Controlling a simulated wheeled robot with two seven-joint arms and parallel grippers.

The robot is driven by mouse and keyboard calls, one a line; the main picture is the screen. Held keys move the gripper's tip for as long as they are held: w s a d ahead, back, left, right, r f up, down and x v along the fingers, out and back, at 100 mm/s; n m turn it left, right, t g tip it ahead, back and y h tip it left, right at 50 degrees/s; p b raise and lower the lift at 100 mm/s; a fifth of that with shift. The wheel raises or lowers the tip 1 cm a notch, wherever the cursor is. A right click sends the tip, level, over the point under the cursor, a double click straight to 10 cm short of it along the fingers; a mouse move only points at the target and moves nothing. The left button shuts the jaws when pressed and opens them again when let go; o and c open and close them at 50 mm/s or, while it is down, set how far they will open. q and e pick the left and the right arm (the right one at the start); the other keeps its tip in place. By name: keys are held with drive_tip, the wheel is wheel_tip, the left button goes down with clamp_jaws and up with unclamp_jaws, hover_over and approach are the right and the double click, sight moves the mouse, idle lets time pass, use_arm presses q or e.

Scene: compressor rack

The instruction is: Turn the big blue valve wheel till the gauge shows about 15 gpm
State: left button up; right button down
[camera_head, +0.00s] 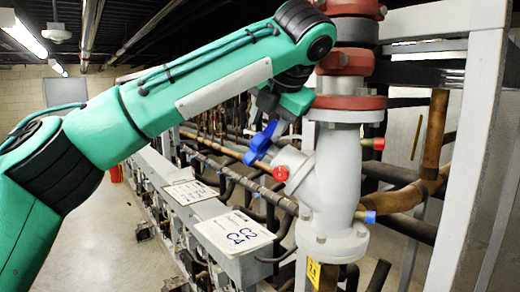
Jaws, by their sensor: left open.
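The blue valve wheel (261,143) is seen nearly edge-on, at the left side of the pale grey valve body (338,178). My left arm comes in from the left, and its gripper (278,114) is just above the wheel, pointing down towards it. The gripper is open. It overlaps the top of the wheel in the picture, and I cannot tell whether they touch. My right gripper is not in view. I see no gauge with a readable face.
Red flanges (346,62) stack above the valve. A pale upright post (470,150) stands to its right, with copper pipes (428,180) between. A low rack with white labelled plates (234,230) runs at the lower left. Open floor (105,240) lies left of it.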

use_arm(q)
drive_tip(key=b+v, duration=0.1)
drive_tip(key=v, duration=0.5)
drive_tip(key=shift+s+d+r, duration=0.1)
